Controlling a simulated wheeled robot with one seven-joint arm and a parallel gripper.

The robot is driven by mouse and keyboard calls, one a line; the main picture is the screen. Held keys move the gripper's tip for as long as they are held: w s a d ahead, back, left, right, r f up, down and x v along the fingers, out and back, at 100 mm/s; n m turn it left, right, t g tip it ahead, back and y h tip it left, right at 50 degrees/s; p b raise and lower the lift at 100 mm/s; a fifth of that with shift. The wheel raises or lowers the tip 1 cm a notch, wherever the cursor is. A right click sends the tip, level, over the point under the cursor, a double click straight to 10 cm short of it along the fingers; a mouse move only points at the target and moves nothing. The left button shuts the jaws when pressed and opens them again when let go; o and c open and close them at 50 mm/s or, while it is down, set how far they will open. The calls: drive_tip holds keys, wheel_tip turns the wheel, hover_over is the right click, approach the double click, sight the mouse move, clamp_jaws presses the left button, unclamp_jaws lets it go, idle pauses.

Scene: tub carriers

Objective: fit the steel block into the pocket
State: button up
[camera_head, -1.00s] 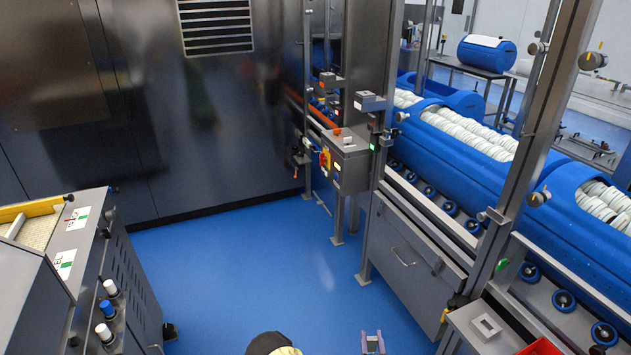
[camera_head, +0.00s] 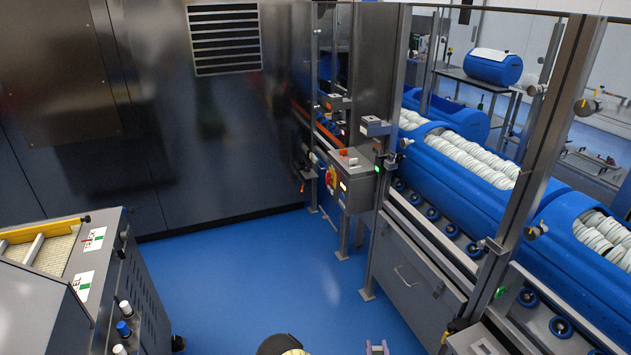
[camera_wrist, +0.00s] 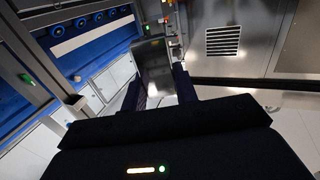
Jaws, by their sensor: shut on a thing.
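A light grey square piece with an opening, which looks like the pocket (camera_head: 486,346), lies on the ledge at the bottom right of the head view, cut by the frame edge. My gripper is left of it, clearly apart.
Blue tubs (camera_head: 465,160) full of white discs sit on a roller line at right, behind steel posts. A grey machine (camera_head: 75,275) stands at left. Blue floor (camera_head: 270,270) between them is clear.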

sight(377, 347)
wheel_tip(377, 347, up, 10)
drive_tip(key=p, duration=0.7)
drive_tip(key=shift+f+p, duration=0.2)
drive_tip(key=shift+p, duration=0.2)
drive_tip(key=shift+f, duration=0.1)
